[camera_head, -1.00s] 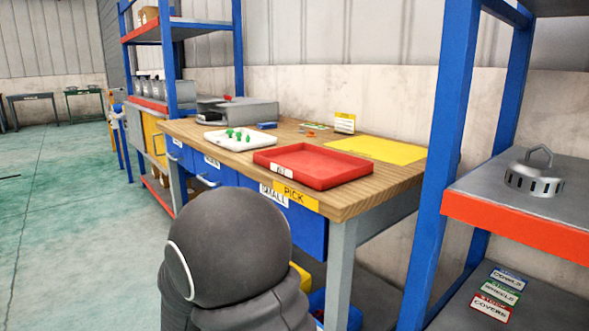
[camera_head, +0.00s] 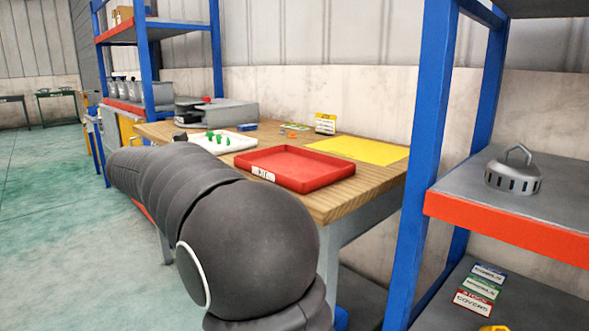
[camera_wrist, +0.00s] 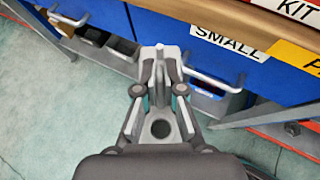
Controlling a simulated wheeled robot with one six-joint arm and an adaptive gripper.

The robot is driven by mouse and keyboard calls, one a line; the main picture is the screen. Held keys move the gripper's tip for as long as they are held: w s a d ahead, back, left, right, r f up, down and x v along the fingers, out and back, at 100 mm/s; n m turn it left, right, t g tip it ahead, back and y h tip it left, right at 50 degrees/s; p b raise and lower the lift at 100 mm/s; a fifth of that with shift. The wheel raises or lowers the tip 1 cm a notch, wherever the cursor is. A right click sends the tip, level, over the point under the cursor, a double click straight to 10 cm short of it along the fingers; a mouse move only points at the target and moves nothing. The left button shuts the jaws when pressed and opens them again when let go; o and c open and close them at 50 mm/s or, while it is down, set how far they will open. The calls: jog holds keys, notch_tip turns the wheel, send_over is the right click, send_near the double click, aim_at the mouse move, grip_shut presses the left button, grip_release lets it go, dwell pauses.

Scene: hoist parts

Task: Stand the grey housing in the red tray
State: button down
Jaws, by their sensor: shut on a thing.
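The red tray (camera_head: 335,181) lies flat and empty near the front edge of the wooden workbench in the head view. In the wrist view my gripper (camera_wrist: 160,60) is closed on a small light grey part (camera_wrist: 159,53), which I take to be the grey housing. Only a little of it shows between the fingertips, so its shape and tilt cannot be told. The gripper is in front of the bench's blue drawers, over the green floor, apart from the tray. In the head view my arm hides the gripper.
A yellow mat (camera_head: 358,150) lies behind the tray on the workbench (camera_head: 335,205). A white tray with green pieces (camera_head: 215,143) is to its left. A blue-post shelf at right bears a slotted grey cover (camera_head: 513,175). Drawer handles (camera_wrist: 213,82) jut out near my gripper.

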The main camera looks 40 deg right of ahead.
jog(key=s+d+r+m+g, duration=0.1)
jog(key=s+d+r, duration=0.1)
jog(key=r, duration=0.3)
jog(key=s+d+r+m+g+h, duration=0.1)
jog(key=s+d+r, duration=0.2)
jog(key=r, duration=0.2)
jog(key=s+d+r+m+g, duration=0.1)
jog(key=s+d+r, duration=0.1)
jog(key=r, duration=0.3)
jog(key=s+d+r+m+g+p, duration=0.1)
jog(key=s+d+r, duration=0.1)
jog(key=s+d, duration=0.35)
jog(key=s+d+r+m+g+h, duration=0.1)
jog(key=s+d+r, duration=0.15)
jog(key=d, duration=0.65)
jog(key=s+d+r+m+g+p, duration=0.1)
jog(key=s+d+r, duration=0.1)
jog(key=s+d, duration=0.45)
jog(key=shift+w+a+f, duration=0.8)
jog(key=shift+w+f, duration=1)
jog(key=shift+w, duration=0.6)
jog(key=shift+w+a+f, duration=0.8)
jog(key=shift+w+f, duration=1.05)
jog(key=shift+w, duration=0.5)
jog(key=shift+w+a+f, duration=0.8)
jog(key=shift+w+f, duration=1)
jog(key=shift+w, duration=0.6)
jog(key=shift+f, duration=0.1)
